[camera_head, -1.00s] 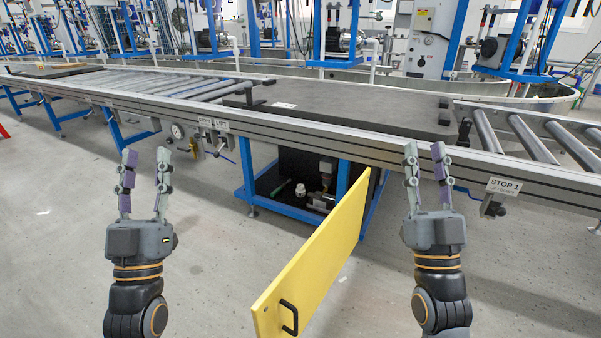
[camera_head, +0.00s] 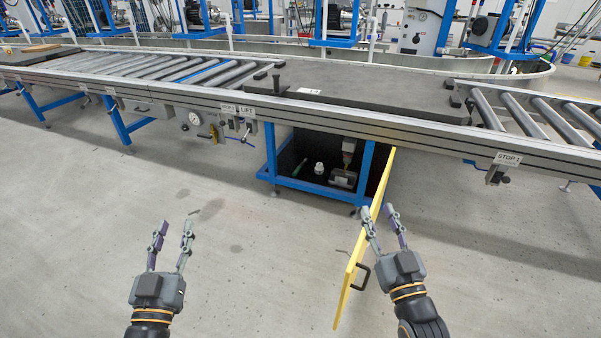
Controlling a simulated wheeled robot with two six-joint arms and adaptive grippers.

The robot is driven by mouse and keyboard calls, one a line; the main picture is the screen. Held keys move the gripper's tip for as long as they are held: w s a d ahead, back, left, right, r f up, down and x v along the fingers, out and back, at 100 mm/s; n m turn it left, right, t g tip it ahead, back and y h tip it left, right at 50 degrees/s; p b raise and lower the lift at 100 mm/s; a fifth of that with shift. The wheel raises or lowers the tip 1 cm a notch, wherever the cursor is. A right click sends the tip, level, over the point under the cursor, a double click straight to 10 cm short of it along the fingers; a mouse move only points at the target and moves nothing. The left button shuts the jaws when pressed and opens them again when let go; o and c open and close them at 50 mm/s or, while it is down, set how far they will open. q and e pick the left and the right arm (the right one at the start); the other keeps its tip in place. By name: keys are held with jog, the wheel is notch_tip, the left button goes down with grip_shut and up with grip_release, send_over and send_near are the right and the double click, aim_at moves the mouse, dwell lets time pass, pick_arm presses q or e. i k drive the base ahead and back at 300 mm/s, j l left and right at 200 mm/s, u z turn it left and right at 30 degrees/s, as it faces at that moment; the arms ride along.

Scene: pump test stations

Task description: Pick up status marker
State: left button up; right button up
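I cannot pick out the status marker for certain. A small white tag (camera_head: 309,91) lies flat on the dark plate (camera_head: 390,92) on the conveyor. Inside the open cabinet under the conveyor are a small white-capped item (camera_head: 319,168), a green item (camera_head: 299,168) and a dark block (camera_head: 343,178), too small to identify. My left gripper (camera_head: 172,232) is open and empty over the floor, left of the cabinet. My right gripper (camera_head: 380,216) is open and empty. It overlaps the yellow door in the picture, and I cannot tell whether they touch.
The yellow door (camera_head: 350,282) stands open towards me, nearly edge-on, with a black handle (camera_head: 360,277). The blue cabinet frame (camera_head: 271,154) stands under the roller conveyor (camera_head: 185,72). The floor (camera_head: 265,270) between my grippers is clear.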

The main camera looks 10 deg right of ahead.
aim_at(319, 169)
jog(key=i+j, duration=0.15)
jog(key=j, duration=0.2)
jog(key=i+j+z, duration=0.1)
jog(key=j, duration=0.25)
jog(key=i+j, duration=0.25)
jog(key=i+j+z, duration=0.1)
jog(key=j, duration=0.35)
jog(key=i+j, duration=0.2)
jog(key=j, duration=0.2)
jog(key=l+z, duration=0.05)
